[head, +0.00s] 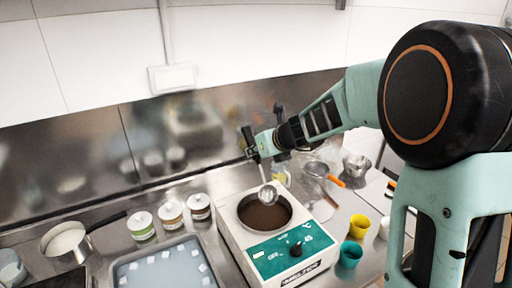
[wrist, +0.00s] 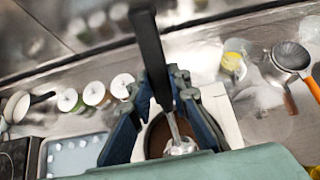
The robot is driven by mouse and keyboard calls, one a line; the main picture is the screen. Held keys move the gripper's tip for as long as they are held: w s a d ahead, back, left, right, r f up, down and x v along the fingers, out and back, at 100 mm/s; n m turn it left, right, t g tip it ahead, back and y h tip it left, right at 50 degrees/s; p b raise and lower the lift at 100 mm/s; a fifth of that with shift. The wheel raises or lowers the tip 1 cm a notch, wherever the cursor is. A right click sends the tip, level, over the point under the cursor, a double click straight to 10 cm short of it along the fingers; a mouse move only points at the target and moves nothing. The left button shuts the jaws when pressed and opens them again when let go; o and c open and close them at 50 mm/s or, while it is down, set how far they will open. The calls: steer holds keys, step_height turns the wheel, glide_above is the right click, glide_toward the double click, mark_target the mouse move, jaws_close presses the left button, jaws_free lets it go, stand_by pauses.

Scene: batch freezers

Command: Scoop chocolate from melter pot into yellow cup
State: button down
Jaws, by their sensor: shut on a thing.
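My gripper (head: 262,148) is shut on a ladle with a black handle (wrist: 150,50) and hangs above the melter. The ladle's shiny metal bowl (head: 268,194) is low, over the melter pot's opening; it also shows in the wrist view (wrist: 183,147). I cannot tell whether it touches the chocolate or holds any. The melter pot (head: 246,204) is round, set in a white box with a green front panel, and has dark brown chocolate (head: 264,217) inside. The yellow cup (head: 359,226) stands upright on the counter to the melter's right; its inside is not clear.
A teal cup (head: 350,255) stands just in front of the yellow cup. Several lidded tubs (head: 171,215), a tray (head: 165,268) and a saucepan (head: 66,243) are at the left. A strainer with an orange handle (head: 316,169) lies behind the cups. A steel wall closes the back.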

mark_target(264, 180)
steer(key=shift+w+a+f+b, duration=0.15)
steer(key=shift+f+b, duration=0.35)
steer(key=shift+f, duration=1.15)
steer(key=f+b, duration=0.1)
steer(key=b, duration=0.1)
steer(key=f+b, duration=0.2)
steer(key=s+d+f+b, duration=0.1)
steer(key=f+b, duration=0.1)
steer(key=shift+s+f, duration=0.1)
steer(key=shift+f, duration=0.1)
steer(key=shift+s+d+b, duration=0.2)
steer(key=shift+s+d, duration=0.25)
steer(key=shift+s, duration=0.2)
steer(key=shift+s+d+b, duration=0.2)
steer(key=shift+s+d, duration=0.2)
steer(key=shift+s, duration=0.2)
steer(key=shift+s+r, duration=0.15)
steer(key=shift+r, duration=0.05)
steer(key=shift+p, duration=0.6)
steer(key=shift+w+a+f+p, duration=0.15)
steer(key=shift+w+p, duration=0.1)
steer(key=shift+p, duration=0.65)
steer(key=p, duration=0.1)
steer(key=g+p, duration=0.1)
steer(key=p, duration=0.1)
steer(key=shift+w+a+f+h, duration=0.1)
steer(key=shift+w+f+h, duration=0.1)
steer(key=shift+f+h, duration=0.1)
